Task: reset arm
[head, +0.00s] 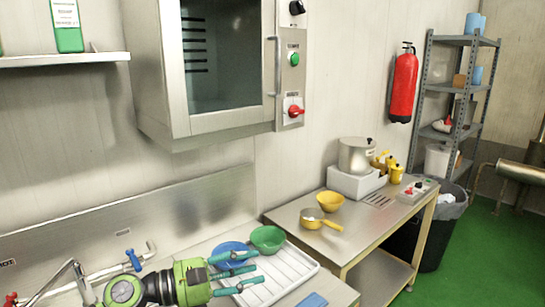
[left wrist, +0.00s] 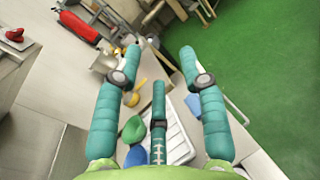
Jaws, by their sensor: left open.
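My left gripper (head: 254,268) has a green body and teal fingers. It is in the lower middle of the head view, pointing right over the white ribbed tray (head: 310,268). In the left wrist view its fingers (left wrist: 158,68) are spread apart with nothing between them. A green bowl (head: 267,238) and a blue bowl (head: 229,252) are beside the fingers; they also show in the left wrist view, the green one (left wrist: 132,130) and the blue one (left wrist: 136,156). My right gripper is in neither view.
A metal cabinet (head: 205,120) hangs above the counter. A black bin (head: 437,235) stands right of the table. Green floor is clear at right.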

